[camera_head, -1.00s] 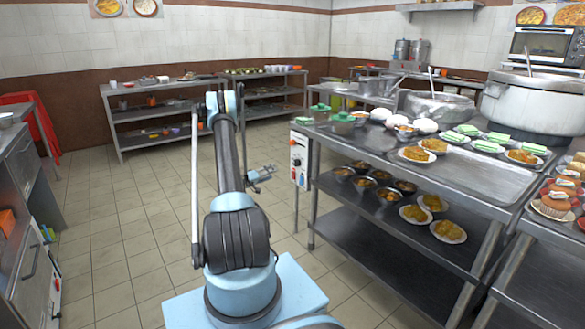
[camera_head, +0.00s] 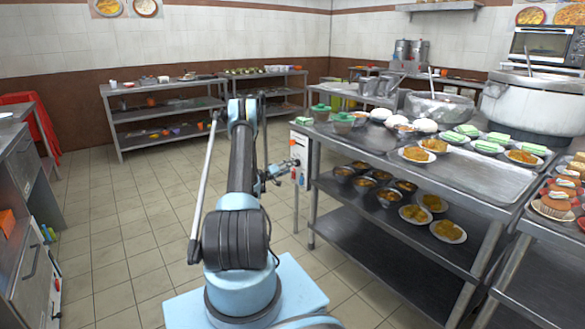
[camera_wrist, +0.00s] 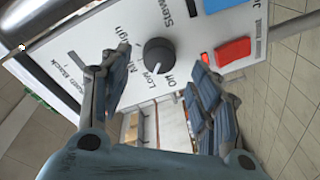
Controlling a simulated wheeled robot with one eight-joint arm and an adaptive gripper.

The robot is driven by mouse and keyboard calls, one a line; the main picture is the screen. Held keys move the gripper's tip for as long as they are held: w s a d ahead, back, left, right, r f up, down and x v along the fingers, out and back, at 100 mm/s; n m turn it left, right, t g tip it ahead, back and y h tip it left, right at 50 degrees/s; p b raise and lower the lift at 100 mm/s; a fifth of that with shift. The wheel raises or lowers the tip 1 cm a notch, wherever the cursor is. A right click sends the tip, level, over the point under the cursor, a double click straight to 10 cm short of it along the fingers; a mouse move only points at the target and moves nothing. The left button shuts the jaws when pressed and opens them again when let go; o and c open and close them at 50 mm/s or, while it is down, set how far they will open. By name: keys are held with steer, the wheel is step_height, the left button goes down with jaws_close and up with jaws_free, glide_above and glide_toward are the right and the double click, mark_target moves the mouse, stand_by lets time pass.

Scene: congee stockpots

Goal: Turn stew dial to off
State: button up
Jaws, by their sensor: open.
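The stew dial (camera_wrist: 158,55) is a round dark knob on a white panel (camera_wrist: 200,30) in the wrist view. Printed words around it include Low, High and Off, with Stew partly readable above. The knob's pointer setting is too unclear to tell. My gripper (camera_wrist: 153,72) is open, with one finger left of the knob and one right of it, the knob showing in the gap. I cannot tell whether either finger touches it. In the head view my gripper (camera_head: 284,170) is at the white panel (camera_head: 300,148) on the steel table's left end; the dial is hardly visible there.
A red switch (camera_wrist: 232,51) sits right of the dial, with a blue part (camera_wrist: 222,4) above it. The steel table (camera_head: 478,178) carries bowls, plates and a large pot (camera_head: 535,108). Tiled floor (camera_head: 120,215) is open on the left.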

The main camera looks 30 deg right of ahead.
mark_target(297, 163)
steer(key=shift+x, duration=2.1)
steer(key=c, duration=1.1)
